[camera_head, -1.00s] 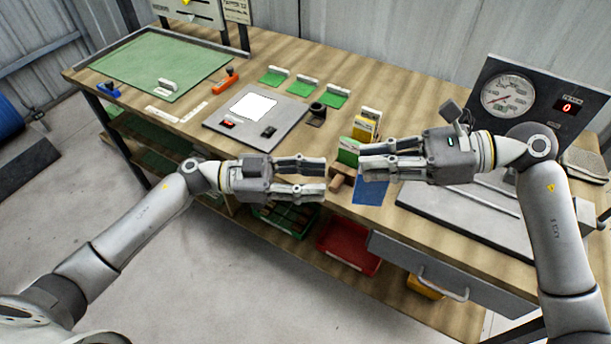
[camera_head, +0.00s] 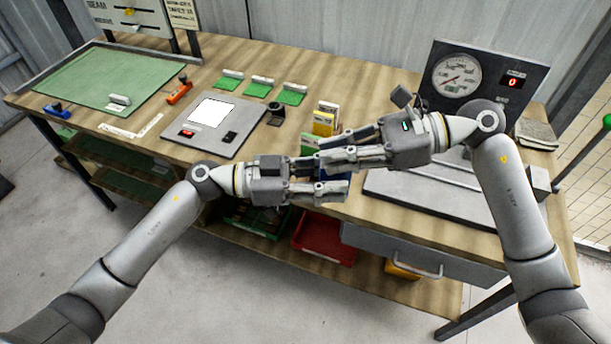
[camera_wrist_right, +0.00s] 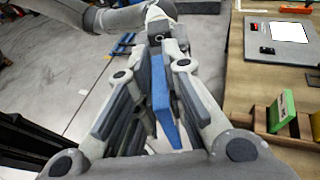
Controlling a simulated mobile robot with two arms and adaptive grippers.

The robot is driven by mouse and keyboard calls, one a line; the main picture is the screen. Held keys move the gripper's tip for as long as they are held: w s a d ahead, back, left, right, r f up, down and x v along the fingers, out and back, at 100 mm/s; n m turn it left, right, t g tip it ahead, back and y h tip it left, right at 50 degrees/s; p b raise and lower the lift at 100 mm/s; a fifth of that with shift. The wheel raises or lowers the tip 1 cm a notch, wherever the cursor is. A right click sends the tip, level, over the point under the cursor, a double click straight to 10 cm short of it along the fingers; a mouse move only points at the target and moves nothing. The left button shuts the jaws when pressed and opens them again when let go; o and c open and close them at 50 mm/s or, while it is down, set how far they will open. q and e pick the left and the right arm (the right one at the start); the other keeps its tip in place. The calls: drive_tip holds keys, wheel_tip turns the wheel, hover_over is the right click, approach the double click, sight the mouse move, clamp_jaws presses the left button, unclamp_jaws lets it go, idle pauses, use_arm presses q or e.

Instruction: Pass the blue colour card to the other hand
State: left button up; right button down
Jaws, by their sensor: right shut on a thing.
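The blue colour card (camera_wrist_right: 163,95) is held in my right gripper (camera_head: 330,158). In the right wrist view it stands between the two fingers of that gripper (camera_wrist_right: 150,118). In the head view only a dark blue piece of it (camera_head: 328,174) shows between the fingers of both hands. My left gripper (camera_head: 332,178) is just below and in front of the right one, its fingers apart and overlapping the card's place. The fingers hide whether it touches the card. The left hand also shows beyond the card in the right wrist view (camera_wrist_right: 160,28).
Upright green and yellow cards (camera_head: 323,122) stand on the wooden bench (camera_head: 215,62) just behind the hands. A grey panel with a white square (camera_head: 210,122) lies left of them. A dial gauge (camera_head: 457,76) stands at the right. A red bin (camera_head: 322,240) is below.

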use_arm(q)
drive_tip(key=shift+d, duration=0.6)
clamp_jaws()
use_arm(e)
drive_tip(key=c, duration=1.4)
unclamp_jaws()
drive_tip(key=shift+c, duration=0.2)
